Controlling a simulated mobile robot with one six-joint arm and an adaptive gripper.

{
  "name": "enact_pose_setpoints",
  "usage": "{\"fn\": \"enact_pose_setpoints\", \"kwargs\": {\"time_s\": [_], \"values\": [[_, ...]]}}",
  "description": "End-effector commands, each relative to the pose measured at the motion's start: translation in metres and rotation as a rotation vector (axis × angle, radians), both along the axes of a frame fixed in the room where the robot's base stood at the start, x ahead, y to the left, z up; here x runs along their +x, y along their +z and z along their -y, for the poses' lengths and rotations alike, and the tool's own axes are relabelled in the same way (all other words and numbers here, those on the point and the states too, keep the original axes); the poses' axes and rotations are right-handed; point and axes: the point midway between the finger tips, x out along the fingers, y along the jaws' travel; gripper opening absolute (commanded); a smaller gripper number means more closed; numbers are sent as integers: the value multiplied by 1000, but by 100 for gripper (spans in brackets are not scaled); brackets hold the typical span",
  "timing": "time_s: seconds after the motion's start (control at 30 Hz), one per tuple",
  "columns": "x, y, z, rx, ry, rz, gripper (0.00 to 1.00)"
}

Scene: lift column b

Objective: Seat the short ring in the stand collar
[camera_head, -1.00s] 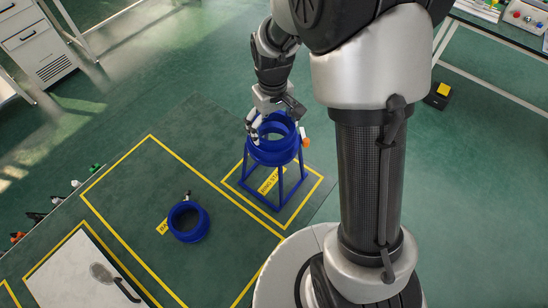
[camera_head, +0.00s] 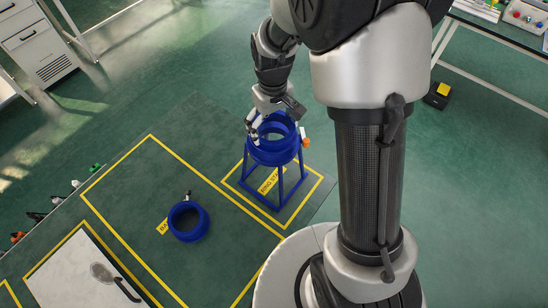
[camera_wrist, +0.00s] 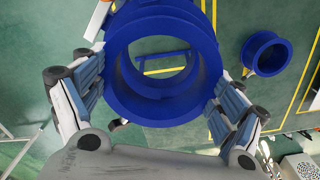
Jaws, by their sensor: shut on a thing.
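The blue short ring (camera_head: 280,118) is at the top of the blue stand (camera_head: 276,188), over its collar (camera_head: 275,155). The ring and collar are the same blue and overlap in both views. I cannot tell whether the ring is down in the collar or just above it.
A second blue ring (camera_head: 188,222) rests on the floor mat left of the stand, inside yellow lines. It also shows at the right in the wrist view (camera_wrist: 265,54). A white panel (camera_head: 85,272) lies lower left. A small orange part (camera_head: 305,142) sits beside the collar.

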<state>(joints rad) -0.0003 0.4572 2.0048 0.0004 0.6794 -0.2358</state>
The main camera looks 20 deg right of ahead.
Motion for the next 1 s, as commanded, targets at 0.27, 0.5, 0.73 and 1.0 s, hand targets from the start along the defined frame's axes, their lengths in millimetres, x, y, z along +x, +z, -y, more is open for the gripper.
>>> {"fn": "enact_pose_setpoints", "kwargs": {"time_s": [0.27,0.5,0.73,1.0], "values": [[0,-4,0,0,0,0,57],[0,-7,0,0,0,0,57],[0,-11,0,0,0,0,57],[0,-15,0,0,0,0,57]]}}
